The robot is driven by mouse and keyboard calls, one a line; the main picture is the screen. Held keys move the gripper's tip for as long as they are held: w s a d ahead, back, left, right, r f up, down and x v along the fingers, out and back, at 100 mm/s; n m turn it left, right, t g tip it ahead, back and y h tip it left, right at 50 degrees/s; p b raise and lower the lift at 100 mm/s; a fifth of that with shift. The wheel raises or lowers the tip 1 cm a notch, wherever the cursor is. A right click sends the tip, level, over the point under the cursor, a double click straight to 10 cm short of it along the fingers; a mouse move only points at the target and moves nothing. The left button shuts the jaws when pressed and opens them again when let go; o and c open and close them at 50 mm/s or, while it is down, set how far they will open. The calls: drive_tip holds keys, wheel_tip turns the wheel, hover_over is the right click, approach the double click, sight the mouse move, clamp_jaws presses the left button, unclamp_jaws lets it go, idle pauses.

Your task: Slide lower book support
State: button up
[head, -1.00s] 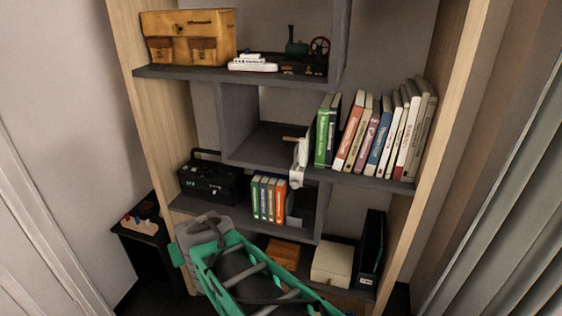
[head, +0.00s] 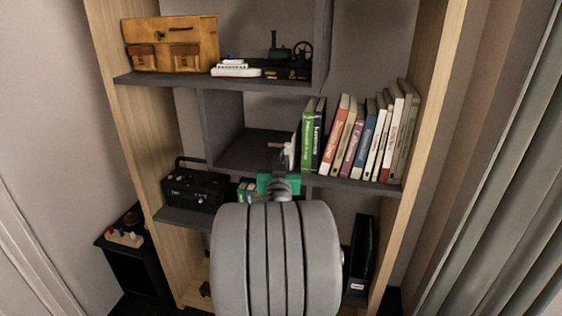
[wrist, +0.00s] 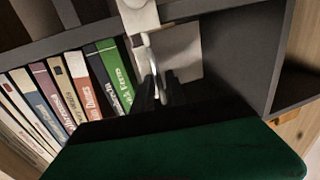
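My gripper shows in the wrist view (wrist: 158,92) as dark fingers beyond a large green body, with a pale, thin part between or just behind them. I cannot tell whether they are apart or closed on it. In the head view, my grey arm covers the fingers. The lower books (head: 243,190) show only their tops left of my arm. The lower book support is hidden behind my arm in the head view, and I cannot identify it in the wrist view.
The upper row of books (head: 355,140) leans on the middle shelf. A black box (head: 193,188) and dark binder (head: 361,250) flank my arm. Wooden uprights bound the shelves.

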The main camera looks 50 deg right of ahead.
clamp_jaws()
drive_tip(key=shift+w, duration=0.1)
idle(1.4)
